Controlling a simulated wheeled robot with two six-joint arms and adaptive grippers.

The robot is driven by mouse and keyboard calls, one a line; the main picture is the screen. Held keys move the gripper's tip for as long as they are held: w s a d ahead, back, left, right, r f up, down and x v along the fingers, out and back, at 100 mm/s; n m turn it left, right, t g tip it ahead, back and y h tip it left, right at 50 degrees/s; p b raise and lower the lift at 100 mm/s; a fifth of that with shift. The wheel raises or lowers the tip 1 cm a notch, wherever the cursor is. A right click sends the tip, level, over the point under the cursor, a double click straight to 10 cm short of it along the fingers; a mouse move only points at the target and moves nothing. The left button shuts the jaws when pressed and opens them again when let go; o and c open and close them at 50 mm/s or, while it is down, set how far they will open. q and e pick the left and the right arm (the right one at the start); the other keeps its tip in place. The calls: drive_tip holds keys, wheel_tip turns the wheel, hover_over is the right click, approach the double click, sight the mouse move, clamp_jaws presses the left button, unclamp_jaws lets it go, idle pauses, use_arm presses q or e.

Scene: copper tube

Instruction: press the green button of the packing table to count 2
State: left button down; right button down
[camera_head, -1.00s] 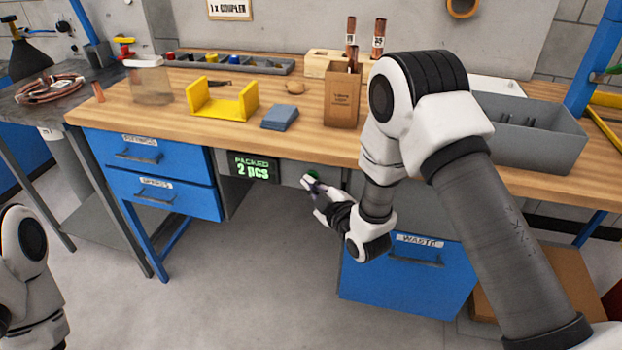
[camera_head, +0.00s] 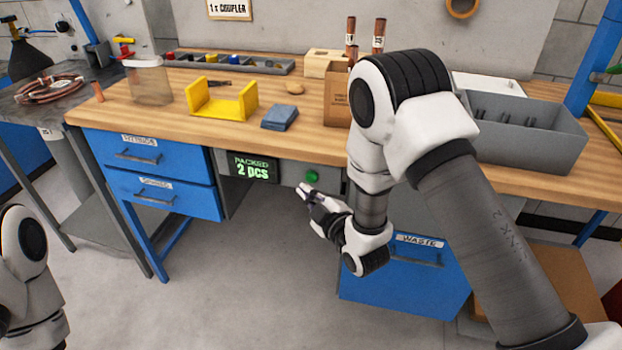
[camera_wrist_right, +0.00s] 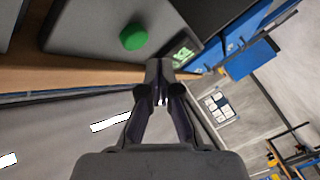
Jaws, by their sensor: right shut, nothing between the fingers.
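The green button (camera_head: 312,177) sits on the grey front panel under the packing table (camera_head: 300,140). The display (camera_head: 252,168) left of the button reads "PACKED 2 pcs". My right gripper (camera_head: 303,189) is shut and empty, just below and left of the button in the head view, apart from it. In the right wrist view its closed fingertips (camera_wrist_right: 160,66) lie below and right of the button. My left gripper is out of view; only part of my left arm shows at the lower left.
Blue drawers (camera_head: 160,175) hang left of the display. A blue waste drawer (camera_head: 415,275) is below right, behind my right arm. A yellow holder (camera_head: 222,105), a blue stack (camera_head: 280,118) and a grey bin (camera_head: 530,130) stand on the tabletop. The floor below the panel is clear.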

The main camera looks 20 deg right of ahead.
drive_tip(key=s+a, duration=0.2)
drive_tip(key=s, duration=0.1)
drive_tip(key=shift+s+a, duration=0.1)
idle(0.7)
drive_tip(key=s+d+f+m+g+h+p, duration=0.2)
drive_tip(key=s+d+f+m+g+p, duration=0.15)
drive_tip(key=s+f+p, duration=0.35)
drive_tip(key=s+d+f+m+g+h+p, duration=0.1)
drive_tip(key=s+d+f+m+g+p, duration=0.15)
drive_tip(key=s+f+g, duration=0.45)
drive_tip(key=s+d+f+m+g, duration=0.1)
drive_tip(key=s+m+g, duration=0.2)
drive_tip(key=s, duration=0.6)
drive_tip(key=s+d+f+m+g, duration=0.1)
drive_tip(key=s+f+m+g, duration=0.1)
drive_tip(key=s, duration=0.8)
drive_tip(key=shift+s+m+g, duration=0.15)
drive_tip(key=shift+m+g, duration=0.6)
drive_tip(key=shift+m, duration=0.05)
